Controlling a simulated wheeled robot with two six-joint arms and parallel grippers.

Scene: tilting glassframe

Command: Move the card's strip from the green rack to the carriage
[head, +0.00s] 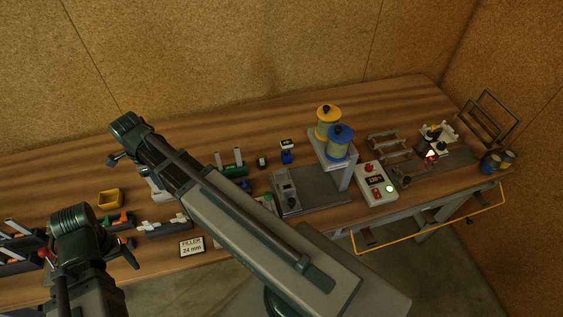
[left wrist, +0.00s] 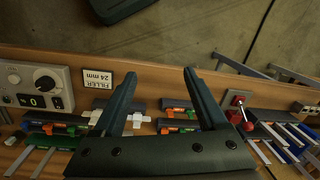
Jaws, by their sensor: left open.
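A card (head: 191,246) reading FILLER 24 mm stands near the table's front edge; it also shows in the left wrist view (left wrist: 97,77). A green rack-like block (head: 235,171) with two pale upright strips is behind my long arm link. I cannot tell which strip is the card's. A grey block (head: 284,187) on a grey plate may be the carriage; I cannot be sure. My left gripper (head: 88,262) is over the front left of the table. In the left wrist view it (left wrist: 160,73) is open and empty above the racks. My right gripper (head: 122,155) is at the upper left, its jaws unclear.
Dark racks with coloured blocks (head: 118,222) and white pieces (head: 165,229) line the front left. A yellow bin (head: 110,198) is behind them. Yellow and blue drums (head: 341,142), a button box (head: 376,183) and wire frames (head: 490,118) stand right. The back of the table is clear.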

